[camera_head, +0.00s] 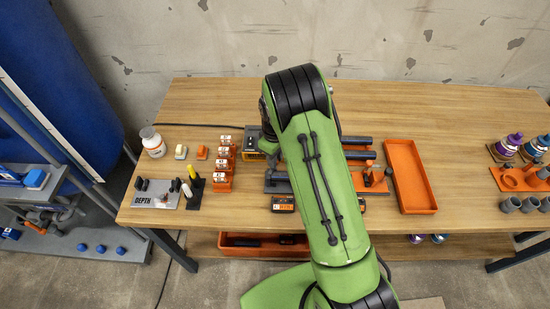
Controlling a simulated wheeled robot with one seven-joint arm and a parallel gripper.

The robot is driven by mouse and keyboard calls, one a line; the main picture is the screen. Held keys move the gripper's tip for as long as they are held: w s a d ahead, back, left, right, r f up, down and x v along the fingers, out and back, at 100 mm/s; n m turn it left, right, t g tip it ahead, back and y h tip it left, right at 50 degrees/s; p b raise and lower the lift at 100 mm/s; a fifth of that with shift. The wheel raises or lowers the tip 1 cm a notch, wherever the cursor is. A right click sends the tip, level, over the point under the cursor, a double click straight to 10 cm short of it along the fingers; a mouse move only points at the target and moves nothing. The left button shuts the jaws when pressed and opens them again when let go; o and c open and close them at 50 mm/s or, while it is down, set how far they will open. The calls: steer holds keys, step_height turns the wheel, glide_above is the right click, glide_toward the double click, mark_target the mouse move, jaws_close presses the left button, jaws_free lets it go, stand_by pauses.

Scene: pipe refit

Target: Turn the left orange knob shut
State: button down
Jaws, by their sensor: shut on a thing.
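My green arm (318,190) reaches across the middle of the wooden table and covers much of the pipe fixture. My gripper's fingers are hidden behind the arm, so what they touch does not show. The fixture's dark base plate (277,185) shows left of the arm. Dark pipes (357,154) run out to its right. An orange knob (368,172) stands right of the arm on the fixture's right part. The left orange knob cannot be made out; the arm covers that area.
An empty orange tray (410,178) lies right of the arm. Orange blocks (222,178) stand in a row to the left, with a DEPTH board (158,194) and a white bottle (153,142) further left. Bottles and grey cups (511,204) are at the far right. The table's back right is clear.

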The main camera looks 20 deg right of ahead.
steer(key=shift+n+b, duration=0.4)
steer(key=shift+n, duration=1.8)
steer(key=c, duration=1)
jaws_free()
steer(key=shift+r, duration=0.1)
step_height(320, 180, up, 16)
steer(key=shift+f+p, duration=0.2)
steer(key=shift+p, duration=1.05)
